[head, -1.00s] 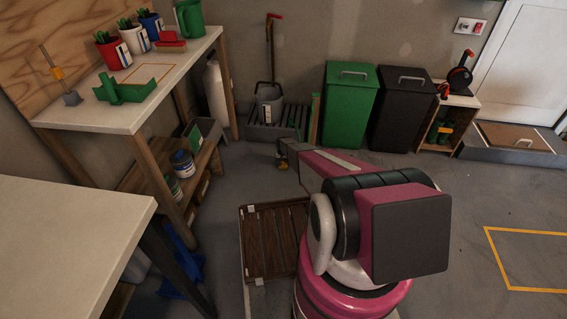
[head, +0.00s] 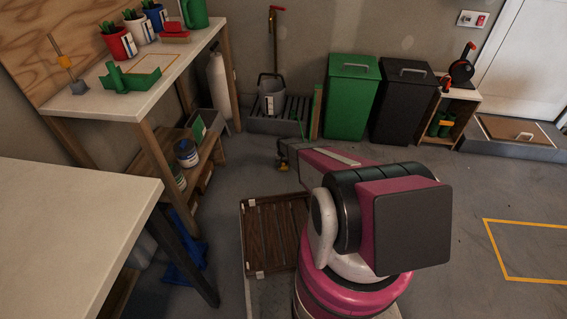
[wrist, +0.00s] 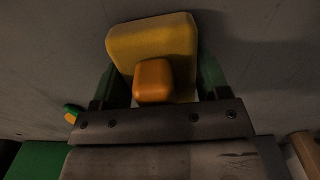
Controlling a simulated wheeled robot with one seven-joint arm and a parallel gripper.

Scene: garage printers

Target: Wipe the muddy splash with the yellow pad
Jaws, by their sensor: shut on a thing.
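My gripper (wrist: 152,85) is shut on the yellow pad (wrist: 178,33) by its orange grip block (wrist: 153,80). The pad lies beyond the fingers in the wrist view, with grey floor behind it. I cannot tell whether the pad touches the floor. In the head view my gripper (head: 284,158) is small, beyond my pink arm, with a bit of yellow at its lower end. I cannot make out a muddy splash in any view.
A workbench (head: 80,235) stands near left, with a shelf bench (head: 150,104) behind it. A grey slatted tray (head: 262,126), green bin (head: 350,100) and black bin (head: 402,110) line the back wall. A brown slatted rack (head: 275,235) is beside my arm. Floor at right is open.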

